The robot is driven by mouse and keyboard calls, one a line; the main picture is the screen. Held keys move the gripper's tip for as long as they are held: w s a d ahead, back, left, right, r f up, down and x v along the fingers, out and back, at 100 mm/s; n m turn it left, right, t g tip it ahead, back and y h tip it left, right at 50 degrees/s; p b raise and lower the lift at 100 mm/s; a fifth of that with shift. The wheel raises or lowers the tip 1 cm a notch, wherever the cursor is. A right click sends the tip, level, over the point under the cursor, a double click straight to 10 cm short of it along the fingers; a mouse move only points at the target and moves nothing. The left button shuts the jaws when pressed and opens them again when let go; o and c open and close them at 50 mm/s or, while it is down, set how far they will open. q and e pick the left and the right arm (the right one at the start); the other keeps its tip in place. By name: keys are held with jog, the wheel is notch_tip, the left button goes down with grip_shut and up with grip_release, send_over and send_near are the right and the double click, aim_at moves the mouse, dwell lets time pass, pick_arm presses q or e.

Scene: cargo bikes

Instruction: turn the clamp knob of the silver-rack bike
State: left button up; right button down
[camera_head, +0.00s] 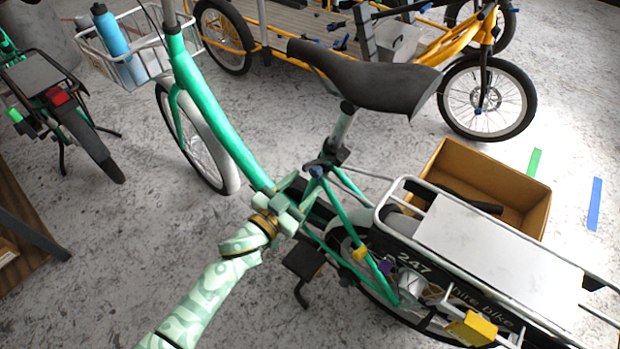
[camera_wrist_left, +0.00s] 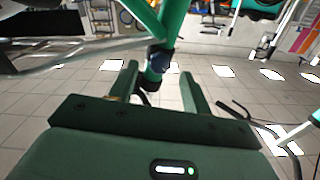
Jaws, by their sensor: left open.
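The silver-rack bike is the green bike (camera_head: 215,110) in the middle of the head view, with its silver rack (camera_head: 470,235) at the right. The clamp knob (camera_head: 317,171) is a small dark blue piece at the base of the seat post, below the black saddle (camera_head: 365,75). It also shows in the left wrist view (camera_wrist_left: 160,60). My left gripper (camera_head: 301,191) is open beside the frame, just short of the knob. In the left wrist view its fingers (camera_wrist_left: 158,72) stand apart, with the knob and green tube in line with the gap. My right gripper is not in view.
An open cardboard box (camera_head: 490,185) stands on the floor behind the rack. A yellow cargo bike (camera_head: 430,50) is at the back, and another bike (camera_head: 60,100) is at the left. A white basket (camera_head: 125,45) holds a blue bottle (camera_head: 110,35). Floor left of the frame is clear.

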aim_at(313, 175)
pick_arm(q)
jog(key=shift+b+x, duration=0.35)
jog(key=shift+x, duration=0.9)
jog(key=shift+w+d, duration=0.2)
jog(key=shift+w, duration=0.1)
jog(key=c, duration=1)
jog(key=m, duration=0.3)
jog(key=shift+m, duration=2.5)
